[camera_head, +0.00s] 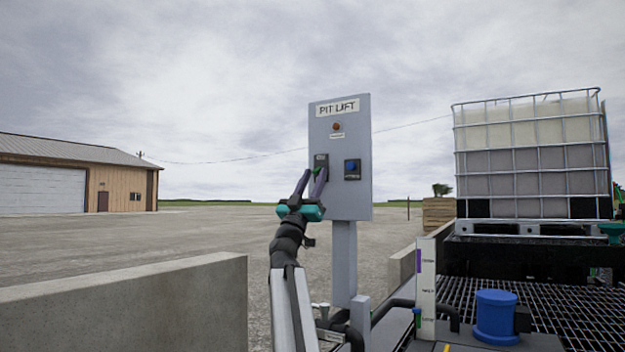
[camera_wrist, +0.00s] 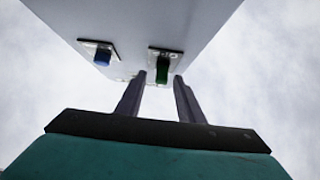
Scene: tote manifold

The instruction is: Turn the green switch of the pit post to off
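The pit post is a grey panel (camera_head: 352,202) headed "PIT LIFT" on a grey column. The green switch (camera_wrist: 163,71) sits on a small plate on the panel; in the head view only a bit of green (camera_head: 317,171) shows between my fingers. My gripper (camera_head: 314,172) is raised to the panel, its two purple-grey fingers apart. In the wrist view my gripper (camera_wrist: 165,80) has its fingertips on either side of the green switch, with gaps visible, so it is open. I cannot tell whether either fingertip touches it. The switch's exact setting is too small to read.
A blue switch (camera_head: 352,166) sits right of the green one; it also shows in the wrist view (camera_wrist: 102,57). A concrete wall (camera_head: 125,305) stands at left, a caged tank (camera_head: 530,160) and a blue capped fitting (camera_head: 496,315) at right.

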